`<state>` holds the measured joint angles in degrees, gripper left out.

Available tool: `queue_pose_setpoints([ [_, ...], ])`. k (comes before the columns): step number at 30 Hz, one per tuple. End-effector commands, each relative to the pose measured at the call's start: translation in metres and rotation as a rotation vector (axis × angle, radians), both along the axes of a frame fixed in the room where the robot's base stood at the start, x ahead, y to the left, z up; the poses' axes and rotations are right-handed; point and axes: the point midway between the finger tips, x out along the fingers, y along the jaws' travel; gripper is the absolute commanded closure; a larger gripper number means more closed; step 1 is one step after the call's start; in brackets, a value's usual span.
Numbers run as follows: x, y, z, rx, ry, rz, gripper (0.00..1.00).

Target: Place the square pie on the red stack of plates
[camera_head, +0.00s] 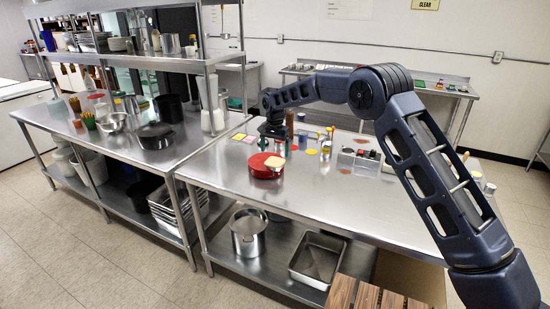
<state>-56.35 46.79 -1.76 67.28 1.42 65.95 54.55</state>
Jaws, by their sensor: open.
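A red round stack (262,172) of plates stands near the front left of the right steel table. A small pale-yellow square thing (275,161), which looks like the square pie, lies on top of it toward the right side. My gripper (264,146) is above and behind the stack, pointing down, open and apart from the square thing. The fingertips are small and dark, and I cannot see anything held between them.
The right steel table (330,205) is clear in front. Several jars and cans (326,148) stand right of the stack. Flat yellow and pink squares (249,139) lie behind it. The left table holds a black pot (156,137). A steel pot (248,236) stands on the lower shelf.

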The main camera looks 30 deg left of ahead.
Motion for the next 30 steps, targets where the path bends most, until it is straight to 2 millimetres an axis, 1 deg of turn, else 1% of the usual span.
queue_pose_setpoints([
  [1, 0.001, 0.001, 0.011, 0.003, -0.002, 0.000, 0.06],
  [3, 0.000, 0.000, 0.025, 0.003, -0.002, 0.000, 0.06],
  [9, 0.000, 0.000, 0.053, 0.001, -0.001, 0.000, 0.06],
  [15, 0.000, 0.000, 0.067, 0.001, -0.001, 0.000, 0.06],
  [24, 0.001, -0.002, 0.070, 0.001, -0.001, -0.001, 0.06],
  [26, 0.004, -0.007, 0.075, 0.003, -0.002, -0.002, 0.06],
  [28, 0.012, -0.021, 0.085, 0.009, -0.006, -0.004, 0.06],
  [29, 0.015, -0.029, 0.092, 0.012, -0.009, -0.004, 0.06],
  [30, 0.021, -0.042, 0.101, 0.017, -0.012, -0.007, 0.06],
])
